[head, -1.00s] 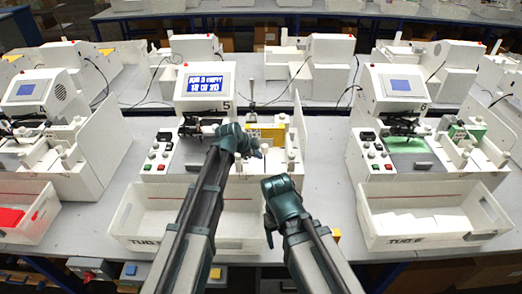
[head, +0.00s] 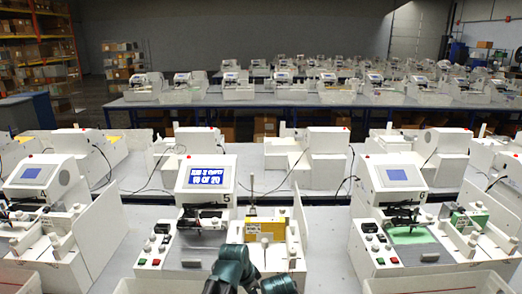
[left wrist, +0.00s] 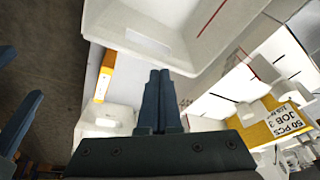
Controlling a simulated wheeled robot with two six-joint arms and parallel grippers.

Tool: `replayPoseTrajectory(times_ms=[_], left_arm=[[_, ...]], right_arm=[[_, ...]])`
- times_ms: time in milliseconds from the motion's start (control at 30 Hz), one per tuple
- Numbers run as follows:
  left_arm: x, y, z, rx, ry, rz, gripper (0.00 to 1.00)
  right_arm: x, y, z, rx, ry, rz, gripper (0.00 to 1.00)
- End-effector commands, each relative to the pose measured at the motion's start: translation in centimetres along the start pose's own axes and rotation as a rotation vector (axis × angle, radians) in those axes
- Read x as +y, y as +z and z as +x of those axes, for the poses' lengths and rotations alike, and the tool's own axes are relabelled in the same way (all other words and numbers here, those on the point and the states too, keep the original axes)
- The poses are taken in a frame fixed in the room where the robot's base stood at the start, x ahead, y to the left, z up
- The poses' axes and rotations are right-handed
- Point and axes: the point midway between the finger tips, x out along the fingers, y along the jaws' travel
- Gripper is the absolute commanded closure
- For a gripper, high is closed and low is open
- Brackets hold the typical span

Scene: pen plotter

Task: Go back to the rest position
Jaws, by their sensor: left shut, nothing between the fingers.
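My left gripper (left wrist: 160,100) is shut and empty in the left wrist view. Its fingers show beside a white bin (left wrist: 150,45) and over the table's front edge. In the head view only teal joints of my two arms show at the bottom centre, in front of plotter 5 (head: 206,175); both grippers are out of that picture. Two separate dark blue finger shapes at the left edge of the left wrist view look like my right gripper (left wrist: 15,88), spread apart with nothing seen between them.
Plotter 4 (head: 32,173) stands at the left and plotter 6 (head: 398,174) at the right. A yellow job box (head: 252,238) sits on plotter 5; its label also shows in the left wrist view (left wrist: 280,118). White bin rims line the table front. More plotter rows stand behind.

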Motion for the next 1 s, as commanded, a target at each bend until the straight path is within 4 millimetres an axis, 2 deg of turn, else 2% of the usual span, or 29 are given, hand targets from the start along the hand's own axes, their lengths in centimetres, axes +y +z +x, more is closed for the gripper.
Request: replayPoseTrajectory(times_ms=[33, 133, 300, 400, 533, 1000], left_arm=[[2.8, 2.4, 0.6, -0.06, 0.011, -0.082, 1.0], [6.1, 5.9, 0.7, -0.182, 0.003, -0.265, 1.0], [9.6, 10.2, 0.3, -0.329, -0.053, -0.503, 1.0], [10.6, 11.6, 0.0, -0.376, -0.084, -0.585, 1.0], [11.0, 12.3, -0.2, -0.401, -0.105, -0.633, 1.0], [10.9, 12.2, -0.2, -0.401, -0.106, -0.638, 1.0]], right_arm=[[-0.1, -0.1, 1.1, 0.0, 0.0, 0.0, 0.25], [-0.2, -0.1, 2.0, 0.0, 0.0, -0.001, 0.25], [-0.3, -0.2, 2.9, 0.0, 0.0, -0.002, 0.25], [-0.3, -0.2, 3.2, 0.0, 0.001, -0.002, 0.25], [-0.3, -0.2, 3.3, 0.0, 0.001, -0.002, 0.25], [-0.3, -0.2, 3.2, 0.0, 0.001, -0.002, 0.25]])
